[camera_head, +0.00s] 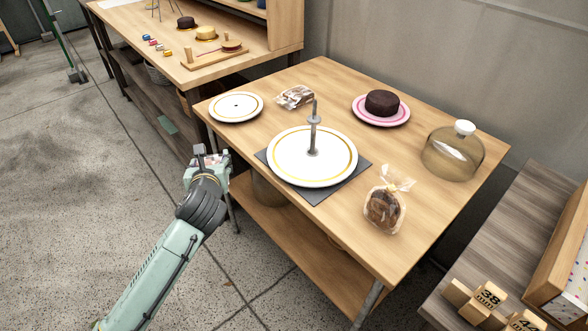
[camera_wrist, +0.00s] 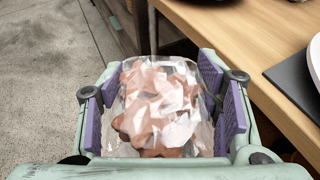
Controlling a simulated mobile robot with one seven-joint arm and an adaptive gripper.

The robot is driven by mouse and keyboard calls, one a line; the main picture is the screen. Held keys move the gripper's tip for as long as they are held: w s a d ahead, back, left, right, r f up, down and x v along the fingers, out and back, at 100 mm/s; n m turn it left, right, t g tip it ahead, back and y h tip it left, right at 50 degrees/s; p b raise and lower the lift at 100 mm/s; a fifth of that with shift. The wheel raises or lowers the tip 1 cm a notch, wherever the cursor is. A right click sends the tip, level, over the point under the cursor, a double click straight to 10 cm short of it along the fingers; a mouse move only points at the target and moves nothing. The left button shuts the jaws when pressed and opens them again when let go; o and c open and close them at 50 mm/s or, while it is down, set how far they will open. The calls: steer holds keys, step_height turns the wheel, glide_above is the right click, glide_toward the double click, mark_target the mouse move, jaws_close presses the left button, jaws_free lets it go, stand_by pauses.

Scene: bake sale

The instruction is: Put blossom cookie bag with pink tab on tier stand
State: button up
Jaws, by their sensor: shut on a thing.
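My gripper (camera_head: 212,160) is off the left edge of the table, near the height of its top. In the wrist view my gripper (camera_wrist: 163,100) is shut on a clear bag of pinkish-brown cookies (camera_wrist: 158,105), held between its purple pads. The cookies look blossom-shaped; I cannot make out a pink tab. In the head view the bag is mostly hidden by the gripper. The tier stand (camera_head: 290,160), a white gold-ringed plate with a grey centre post, stands on a dark square mat (camera_head: 322,194), right of my gripper. Its plate is empty.
On the wooden table (camera_head: 260,215) are a white gold-ringed plate (camera_head: 236,107), a bag (camera_head: 295,97), a chocolate cake (camera_head: 382,103) on a pink plate, a glass dome (camera_head: 452,153) and a bag with a brown item (camera_head: 384,208). Another table (camera_head: 180,66) stands behind.

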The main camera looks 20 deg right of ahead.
steer(key=s+d+r+m+g+h, duration=0.1)
steer(key=s+d+r+m+h, duration=0.25)
steer(key=s+r, duration=0.45)
steer(key=p, duration=0.5)
glide_above(286, 151)
steer(key=a, duration=0.2)
steer(key=shift+s+n, duration=0.2)
steer(key=shift+n, duration=0.05)
steer(key=shift+w+d+f, duration=0.1)
steer(key=shift+w+d, duration=0.05)
steer(key=shift+d, duration=0.45)
steer(key=f, duration=0.1)
steer(key=f+p, duration=0.1)
steer(key=shift+w+d+f, duration=0.1)
steer(key=shift+d+f, duration=0.2)
steer(key=shift+f, duration=0.55)
steer(key=shift+f, duration=0.2)
steer(key=o, duration=0.5)
steer(key=shift+r, duration=0.1)
